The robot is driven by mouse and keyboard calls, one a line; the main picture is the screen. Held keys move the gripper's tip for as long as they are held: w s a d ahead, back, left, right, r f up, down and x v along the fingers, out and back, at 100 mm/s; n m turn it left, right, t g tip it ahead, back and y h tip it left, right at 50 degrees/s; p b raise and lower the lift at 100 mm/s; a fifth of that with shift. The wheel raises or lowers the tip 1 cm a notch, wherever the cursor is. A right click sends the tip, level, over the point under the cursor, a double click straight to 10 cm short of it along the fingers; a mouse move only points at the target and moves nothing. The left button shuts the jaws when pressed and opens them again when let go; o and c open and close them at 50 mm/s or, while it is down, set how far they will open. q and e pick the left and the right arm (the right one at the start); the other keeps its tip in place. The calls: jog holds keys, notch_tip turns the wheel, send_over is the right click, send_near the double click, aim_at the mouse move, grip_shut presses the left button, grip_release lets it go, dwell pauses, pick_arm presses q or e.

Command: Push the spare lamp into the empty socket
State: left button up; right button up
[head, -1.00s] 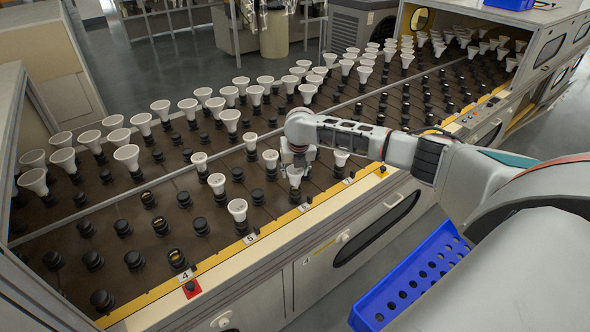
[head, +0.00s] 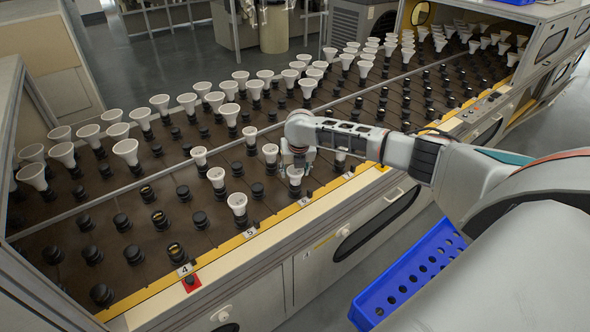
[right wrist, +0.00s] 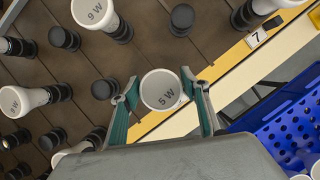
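The lamp marked 5 W (right wrist: 161,90) is white with a round face, and in the right wrist view it sits between my right gripper's (right wrist: 160,80) two teal fingers. The fingertips close in on both its sides. In the head view, my right gripper (head: 296,158) is over the front row of the rack, with the white lamp (head: 294,175) at its fingers. Bare black sockets show nearby, one (right wrist: 105,89) just left of the lamp. My left gripper is not in view.
White lamps stand around the gripper, including a 9 W lamp (right wrist: 96,12) and a front-row lamp (head: 237,203). The rack's yellow front edge (head: 222,247) carries number tags. A blue perforated crate (head: 408,278) is at the front right, below the rack's top.

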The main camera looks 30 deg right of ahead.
jog(key=shift+o, duration=0.6)
jog(key=shift+r, duration=0.1)
jog(key=v, duration=1.2)
